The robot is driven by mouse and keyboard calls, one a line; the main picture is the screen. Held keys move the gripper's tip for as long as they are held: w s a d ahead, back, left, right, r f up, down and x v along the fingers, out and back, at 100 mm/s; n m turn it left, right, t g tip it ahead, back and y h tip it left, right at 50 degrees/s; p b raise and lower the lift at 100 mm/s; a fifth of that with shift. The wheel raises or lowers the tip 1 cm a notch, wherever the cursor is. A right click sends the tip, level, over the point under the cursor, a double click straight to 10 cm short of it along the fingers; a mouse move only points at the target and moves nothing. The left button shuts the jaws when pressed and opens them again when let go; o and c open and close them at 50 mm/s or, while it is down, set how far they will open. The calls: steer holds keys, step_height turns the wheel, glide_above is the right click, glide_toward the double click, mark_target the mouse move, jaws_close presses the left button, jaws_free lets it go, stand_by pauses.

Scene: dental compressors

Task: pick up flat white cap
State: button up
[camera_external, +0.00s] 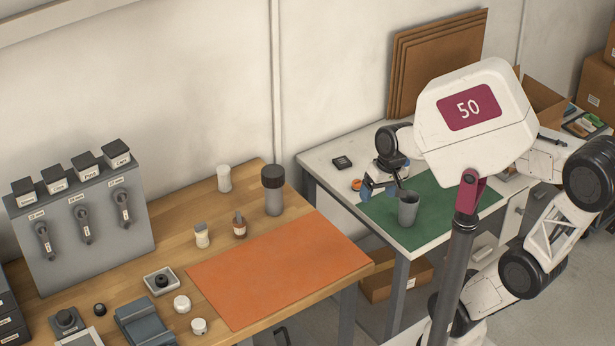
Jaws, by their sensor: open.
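Two small white round pieces lie near the front of the wooden table. The upper one (182,303) looks like a flat white cap, and the lower one (199,326) has a small dark mark on its side. From this view I cannot tell for certain which is the flat white cap. My gripper (378,190) is over the left part of the green mat on the other table, far to the right of both pieces. Its blue fingers are open, and I see nothing held between them.
A grey cup (409,208) stands on the green mat (433,235), close to my gripper. An orange mat (280,268) covers the wooden table's right part. Bottles stand behind it, including a dark-lidded grey one (273,195). A small tray (162,291) sits beside the white pieces.

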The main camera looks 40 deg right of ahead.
steer(key=w+a+f+m+g+y, duration=0.1)
steer(key=w+a+f+m+y, duration=0.1)
steer(key=w+a, duration=0.35)
steer(key=w+a+f+m+g+y, duration=0.1)
steer(key=w+a+y, duration=0.15)
steer(key=a, duration=0.65)
steer(key=m+g+y, duration=0.2)
steer(key=m+y, duration=0.5)
steer(key=m, duration=0.5)
glide_toward(182, 300)
steer(key=shift+s+a+f, duration=0.1)
steer(key=shift+s+a, duration=0.2)
steer(key=shift+a, duration=0.3)
steer(key=shift+a+f, duration=0.2)
steer(key=shift+x, duration=1.2)
steer(key=shift+a, duration=0.1)
